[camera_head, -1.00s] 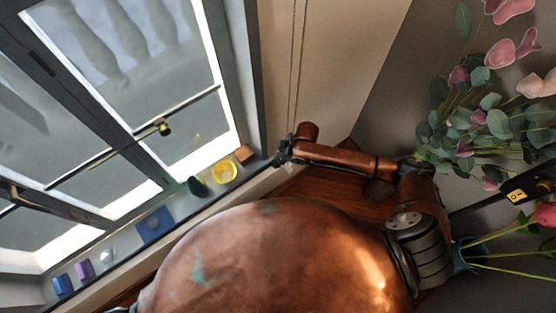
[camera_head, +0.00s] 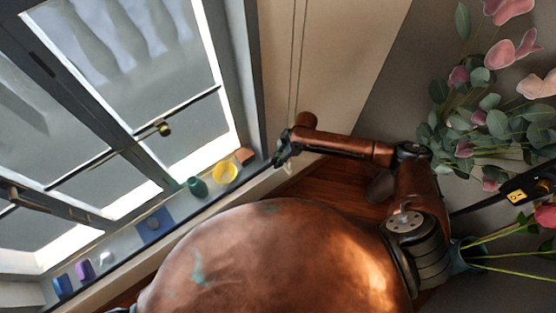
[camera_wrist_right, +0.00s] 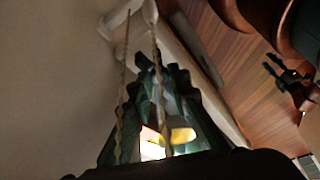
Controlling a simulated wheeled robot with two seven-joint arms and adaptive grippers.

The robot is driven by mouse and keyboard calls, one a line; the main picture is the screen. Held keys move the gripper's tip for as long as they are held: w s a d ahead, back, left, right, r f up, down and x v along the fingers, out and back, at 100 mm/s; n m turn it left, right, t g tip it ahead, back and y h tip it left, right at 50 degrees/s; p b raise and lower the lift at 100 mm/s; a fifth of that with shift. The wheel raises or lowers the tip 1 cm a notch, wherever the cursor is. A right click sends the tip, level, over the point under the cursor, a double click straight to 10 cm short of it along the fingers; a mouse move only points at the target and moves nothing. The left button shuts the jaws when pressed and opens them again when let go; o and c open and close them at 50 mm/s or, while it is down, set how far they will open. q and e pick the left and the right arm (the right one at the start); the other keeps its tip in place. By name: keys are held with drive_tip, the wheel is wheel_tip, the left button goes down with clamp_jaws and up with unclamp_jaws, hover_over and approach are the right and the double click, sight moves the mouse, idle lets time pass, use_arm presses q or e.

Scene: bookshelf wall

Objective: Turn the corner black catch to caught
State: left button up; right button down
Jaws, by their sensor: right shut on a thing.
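My right gripper (camera_head: 283,150) is at the right end of the window sill, near the wall corner. In the right wrist view its dark green ribbed fingers (camera_wrist_right: 158,110) are close together, with a pale twisted cord (camera_wrist_right: 160,90) running between them. A second cord (camera_wrist_right: 122,90) passes along the left finger. Thin cords (camera_head: 297,60) hang down the wall toward the gripper in the head view. I cannot pick out the corner black catch for certain.
The window (camera_head: 150,60) has a bar with a brass knob (camera_head: 163,128). A green cup (camera_head: 195,187), a yellow round thing (camera_head: 224,172) and several small blocks stand on the sill. Pink flowers (camera_head: 480,115) with leaves crowd the right side, near my arm.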

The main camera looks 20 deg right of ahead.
drive_tip(key=c, duration=1.8)
unclamp_jaws()
drive_tip(key=v, duration=1.2)
drive_tip(key=shift+a, duration=0.1)
